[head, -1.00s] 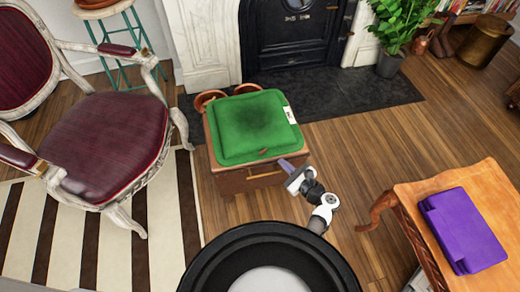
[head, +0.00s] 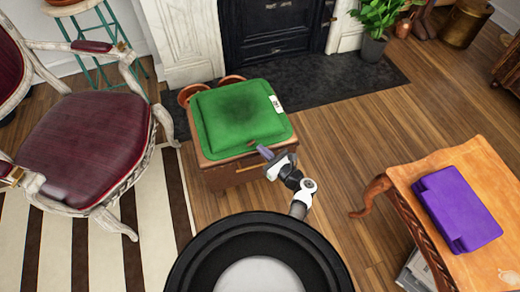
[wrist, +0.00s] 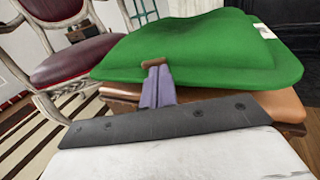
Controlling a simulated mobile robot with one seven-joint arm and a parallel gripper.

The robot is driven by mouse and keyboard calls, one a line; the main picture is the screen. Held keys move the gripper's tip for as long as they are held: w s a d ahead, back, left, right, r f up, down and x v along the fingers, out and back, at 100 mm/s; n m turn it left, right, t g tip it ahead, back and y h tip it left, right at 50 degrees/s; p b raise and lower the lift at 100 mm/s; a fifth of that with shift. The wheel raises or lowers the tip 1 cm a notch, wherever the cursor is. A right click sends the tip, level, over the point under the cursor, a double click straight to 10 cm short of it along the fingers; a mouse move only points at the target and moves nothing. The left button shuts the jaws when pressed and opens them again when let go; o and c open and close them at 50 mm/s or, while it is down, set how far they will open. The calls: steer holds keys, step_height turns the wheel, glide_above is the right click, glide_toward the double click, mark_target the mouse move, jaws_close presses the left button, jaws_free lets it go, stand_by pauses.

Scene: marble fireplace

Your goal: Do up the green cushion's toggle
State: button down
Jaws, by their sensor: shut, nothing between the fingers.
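Any loop is not distinguishable.
A burgundy armchair (head: 85,140) stands to the left on a striped rug. A wooden table (head: 430,180) with a purple case (head: 458,208) stands at the right. The floor between cabinet and table is clear.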

mark_target(255, 140)
steer(key=shift+x, duration=0.95)
steer(key=shift+w+d+n+g+y+b, duration=0.1)
steer(key=shift+w+n+g+y+b, duration=0.05)
steer(key=shift+n+g+y+b, duration=0.3)
steer(key=shift+w+d+n+g+y+b, duration=0.1)
steer(key=shift+w+n+g+y+b, duration=0.1)
steer(key=shift+n+g+y+b, duration=0.25)
steer(key=shift+w+d+n+g+y, duration=0.1)
steer(key=shift+w+n+g+y, duration=0.1)
steer(key=shift+n+g+y, duration=0.55)
steer(key=shift+w+r, duration=0.1)
steer(key=shift+w, duration=0.35)
steer(key=shift+d, duration=0.1)
